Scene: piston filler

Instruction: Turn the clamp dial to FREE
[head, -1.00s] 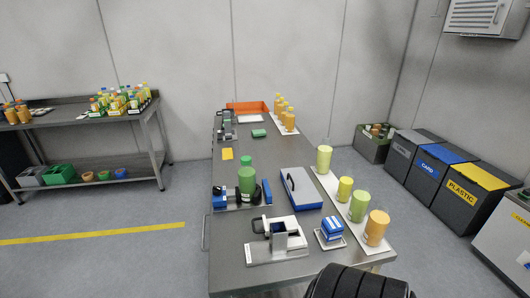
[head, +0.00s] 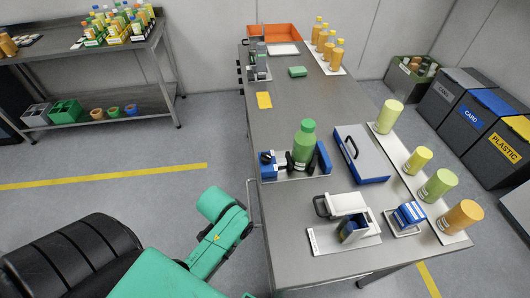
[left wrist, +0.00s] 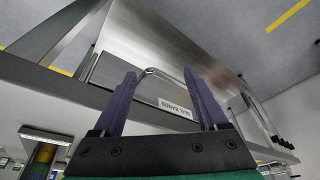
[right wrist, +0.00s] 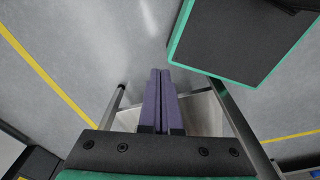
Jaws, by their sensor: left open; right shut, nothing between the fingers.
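The clamp station (head: 294,165) is on the steel table in the head view, with a green bottle (head: 304,142) upright between its dark jaws and blue blocks at both sides. A small dark knob-like part (head: 267,160) sits on the left blue block. It may be the clamp dial; its marking is too small to read. My left gripper (left wrist: 155,90) is open and empty in the left wrist view, facing a metal handle and a label reading SEAL BANDS. My right gripper (right wrist: 159,75) is shut and empty in the right wrist view, above the floor. Neither gripper's fingers show in the head view.
A blue-grey case (head: 362,155) lies right of the clamp station. A white device (head: 345,205) on a plate and a blue block (head: 408,214) stand nearer. Several bottles line the right edge on a white strip (head: 402,165).

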